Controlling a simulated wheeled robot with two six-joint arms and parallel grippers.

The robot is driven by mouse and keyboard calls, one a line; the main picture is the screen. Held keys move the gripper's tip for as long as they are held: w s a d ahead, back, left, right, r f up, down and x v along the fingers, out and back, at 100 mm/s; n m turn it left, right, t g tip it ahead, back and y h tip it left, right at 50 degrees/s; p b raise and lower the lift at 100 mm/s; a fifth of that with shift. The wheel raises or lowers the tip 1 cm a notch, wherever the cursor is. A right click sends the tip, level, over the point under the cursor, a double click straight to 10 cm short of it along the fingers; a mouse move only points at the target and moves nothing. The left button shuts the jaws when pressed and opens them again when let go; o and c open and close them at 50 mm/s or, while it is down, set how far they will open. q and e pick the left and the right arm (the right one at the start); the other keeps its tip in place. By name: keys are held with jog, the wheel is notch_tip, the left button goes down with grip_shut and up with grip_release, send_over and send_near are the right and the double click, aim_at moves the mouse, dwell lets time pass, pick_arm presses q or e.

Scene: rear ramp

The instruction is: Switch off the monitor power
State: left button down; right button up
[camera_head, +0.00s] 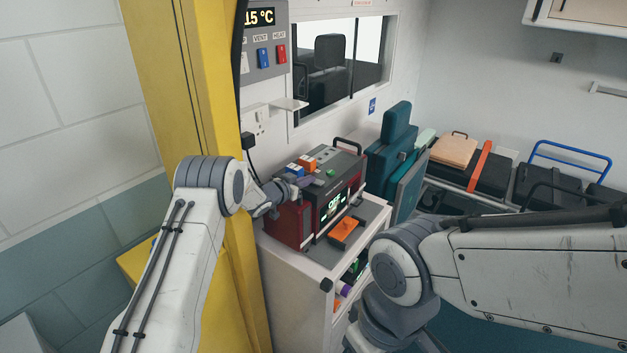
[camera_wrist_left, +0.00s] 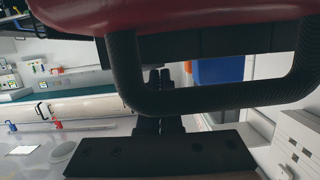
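The monitor (camera_head: 348,181) is a red and dark grey box with a lit screen (camera_head: 335,205) on its front. The screen's large text looks like "OFF", but it is small. Orange and blue plugs and a green button (camera_head: 331,172) show on top. My left gripper (camera_head: 303,184) is at the monitor's top left side, partly hidden. In the left wrist view its dark fingers (camera_wrist_left: 159,100) look shut together, with a black carry handle (camera_wrist_left: 205,100) and a red casing (camera_wrist_left: 90,14) close in front. My right gripper is out of view; only my right arm shows.
The monitor stands on a white cabinet (camera_head: 296,292), with an orange item (camera_head: 345,232) in front of it. A yellow pillar (camera_head: 190,90) is close at the left. A teal seat (camera_head: 394,155) and a stretcher with bags (camera_head: 490,172) are behind to the right.

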pick_arm(q)
jog(key=shift+d+r, duration=0.1)
jog(key=shift+r, duration=0.2)
jog(key=r+p, duration=0.2)
jog(key=r, duration=0.1)
jog(key=r+p, duration=0.1)
jog(key=shift+w+a+r, duration=0.15)
jog(key=shift+a+r, duration=0.1)
jog(key=shift+a, duration=0.15)
jog(key=shift+s+a+f+b, duration=0.4)
jog(key=shift+s+a+b, duration=0.15)
jog(key=shift+b, duration=0.2)
jog(key=b+v, duration=0.3)
jog(key=v, duration=0.5)
jog(key=shift+s+r, duration=0.15)
jog(key=shift+s, duration=0.05)
jog(key=shift+a, duration=0.1)
